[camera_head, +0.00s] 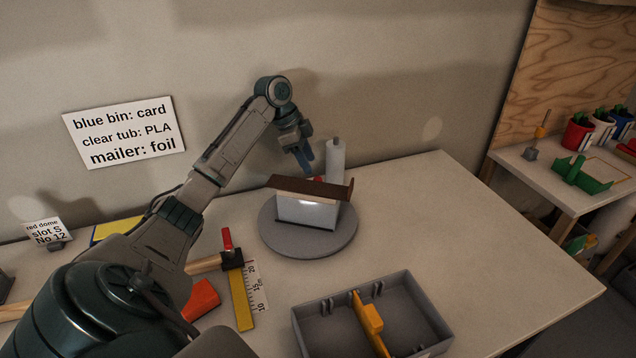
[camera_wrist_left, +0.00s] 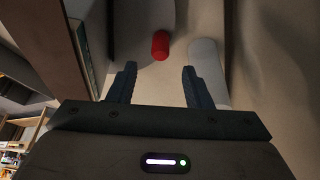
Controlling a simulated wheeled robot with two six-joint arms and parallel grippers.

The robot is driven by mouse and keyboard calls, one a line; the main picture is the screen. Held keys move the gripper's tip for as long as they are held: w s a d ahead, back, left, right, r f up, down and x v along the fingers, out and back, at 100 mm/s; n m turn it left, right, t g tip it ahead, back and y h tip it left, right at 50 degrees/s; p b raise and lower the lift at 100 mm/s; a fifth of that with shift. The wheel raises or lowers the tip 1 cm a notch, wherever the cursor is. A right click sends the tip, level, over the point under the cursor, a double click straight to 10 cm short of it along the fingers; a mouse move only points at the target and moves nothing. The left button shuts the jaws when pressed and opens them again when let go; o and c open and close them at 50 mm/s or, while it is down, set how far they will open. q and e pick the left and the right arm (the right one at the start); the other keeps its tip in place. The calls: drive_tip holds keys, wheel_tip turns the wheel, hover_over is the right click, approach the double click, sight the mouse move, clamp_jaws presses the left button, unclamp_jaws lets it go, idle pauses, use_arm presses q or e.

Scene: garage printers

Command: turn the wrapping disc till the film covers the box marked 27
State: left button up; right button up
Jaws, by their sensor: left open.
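The grey wrapping disc (camera_head: 337,241) lies on the table. On it stands a pale box (camera_head: 308,210) with a shiny front and a brown slab or flap across its top; I cannot read a number on it. A red knob (camera_head: 319,179) shows behind the slab, and the wrist view shows this red peg (camera_wrist_left: 160,46) by the disc (camera_wrist_left: 146,24). A white upright roll (camera_head: 335,160) stands behind the disc. My left gripper (camera_head: 304,160) is above the far side, open and empty, its fingers (camera_wrist_left: 158,84) either side of the peg's line but short of it.
A grey divided tray (camera_head: 430,312) with a yellow part stands in front. A hammer (camera_head: 232,257), yellow ruler (camera_head: 240,300) and orange piece (camera_head: 201,299) lie left of it. The table right of the disc is clear. A side bench (camera_head: 540,170) holds cups and a green part.

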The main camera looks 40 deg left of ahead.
sight(317, 178)
use_arm(q)
drive_tip(key=p+x, duration=0.1)
drive_tip(key=x, duration=0.7)
drive_tip(key=shift+a, duration=0.1)
drive_tip(key=shift+c, duration=0.5)
clamp_jaws()
